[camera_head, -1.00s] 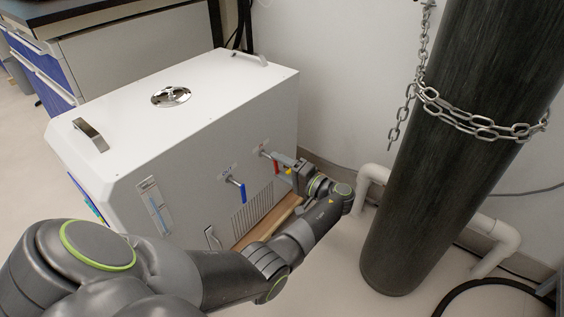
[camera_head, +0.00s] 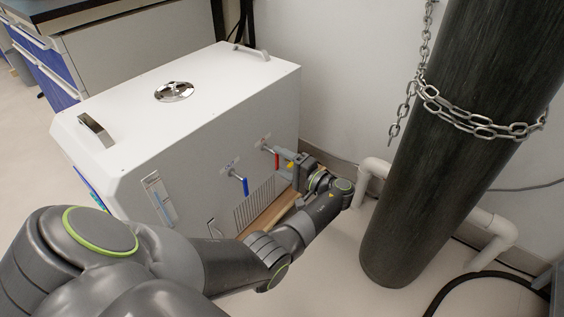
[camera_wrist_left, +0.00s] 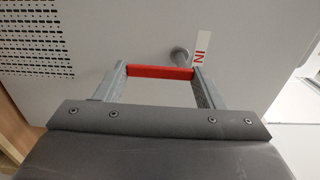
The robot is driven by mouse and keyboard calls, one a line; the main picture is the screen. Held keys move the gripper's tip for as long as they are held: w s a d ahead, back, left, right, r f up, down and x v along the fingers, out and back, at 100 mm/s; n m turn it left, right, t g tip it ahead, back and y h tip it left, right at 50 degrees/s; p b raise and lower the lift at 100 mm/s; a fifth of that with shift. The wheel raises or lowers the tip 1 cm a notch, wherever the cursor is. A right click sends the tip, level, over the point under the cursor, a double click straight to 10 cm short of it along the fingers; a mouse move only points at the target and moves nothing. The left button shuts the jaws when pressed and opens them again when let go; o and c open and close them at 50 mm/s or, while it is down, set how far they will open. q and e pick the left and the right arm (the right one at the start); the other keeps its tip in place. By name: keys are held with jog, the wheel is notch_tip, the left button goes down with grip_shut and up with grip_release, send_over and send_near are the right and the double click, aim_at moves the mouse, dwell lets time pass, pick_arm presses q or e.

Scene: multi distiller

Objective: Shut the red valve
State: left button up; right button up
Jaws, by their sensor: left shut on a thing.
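The red valve (camera_head: 277,160) is on the front face of the white distiller box, on the right, below a small label. Its red handle hangs down from a grey stem in the head view. In the left wrist view the red handle (camera_wrist_left: 160,72) lies crosswise between the two finger ends, with the stem and a red "IN" label just behind it. My left gripper (camera_head: 291,158) is at the handle's right side in the head view and is shut on it. Part of the fingers is hard to make out there. My right gripper is not in view.
A blue-handled valve (camera_head: 245,186) hangs to the left on the same face, above a vent grille (camera_head: 254,205). A dark gas cylinder (camera_head: 430,170) with a chain (camera_head: 470,122) stands to the right. White pipes (camera_head: 373,178) run behind it, near the wall.

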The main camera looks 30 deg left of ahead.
pick_arm(q)
jog(key=o, duration=1)
jog(key=shift+d, duration=0.1)
jog(key=s+d+p, duration=0.1)
jog(key=d, duration=1.1)
jog(key=shift+a, duration=0.1)
